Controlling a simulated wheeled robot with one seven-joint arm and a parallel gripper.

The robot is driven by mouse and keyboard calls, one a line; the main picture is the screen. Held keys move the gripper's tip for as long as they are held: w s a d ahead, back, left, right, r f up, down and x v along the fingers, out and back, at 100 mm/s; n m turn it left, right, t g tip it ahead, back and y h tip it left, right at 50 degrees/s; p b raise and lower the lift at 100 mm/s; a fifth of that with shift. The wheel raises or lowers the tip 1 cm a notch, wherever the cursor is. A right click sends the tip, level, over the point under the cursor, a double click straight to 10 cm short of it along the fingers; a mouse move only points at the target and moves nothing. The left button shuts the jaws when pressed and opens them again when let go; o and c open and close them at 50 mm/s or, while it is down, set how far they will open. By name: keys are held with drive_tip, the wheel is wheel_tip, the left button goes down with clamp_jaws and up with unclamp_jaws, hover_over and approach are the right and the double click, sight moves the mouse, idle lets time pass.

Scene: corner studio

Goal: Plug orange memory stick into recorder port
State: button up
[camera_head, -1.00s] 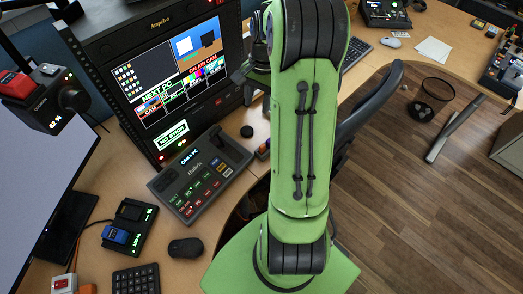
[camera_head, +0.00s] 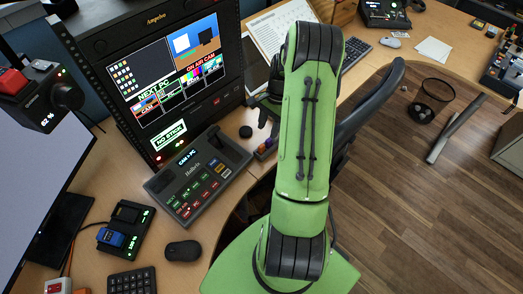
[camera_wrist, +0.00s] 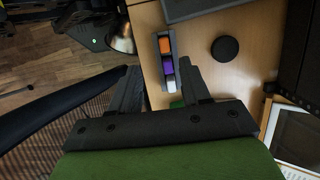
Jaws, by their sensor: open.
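The orange memory stick (camera_wrist: 164,45) sits at the far end of a small grey holder (camera_wrist: 172,73) on the desk, in line with a purple and a white stick. The holder shows small in the head view (camera_head: 265,148), beside the switcher panel. My gripper (camera_wrist: 158,64) is open and empty, its two dark fingers apart on either side of the holder in the wrist view; the height above it is hard to judge. In the head view my gripper (camera_head: 268,108) is partly hidden by my arm. The recorder rack (camera_head: 168,137) shows a "NO STICK" label; I cannot make out its port.
The switcher panel (camera_head: 190,180) stands before the rack. A round black puck (camera_wrist: 225,48) lies beside the holder. A black chair (camera_head: 365,110) stands close to the desk edge, right of my arm. A mouse (camera_head: 183,251) and battery charger (camera_head: 125,229) are at lower left.

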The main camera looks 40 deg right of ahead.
sight(262, 145)
drive_tip(key=shift+x, duration=2)
drive_tip(key=x, duration=0.1)
drive_tip(key=b+x, duration=0.1)
drive_tip(key=x, duration=0.3)
drive_tip(key=shift+w+d+f, duration=0.1)
drive_tip(key=shift+w, duration=0.3)
drive_tip(key=shift+c, duration=0.2)
clamp_jaws()
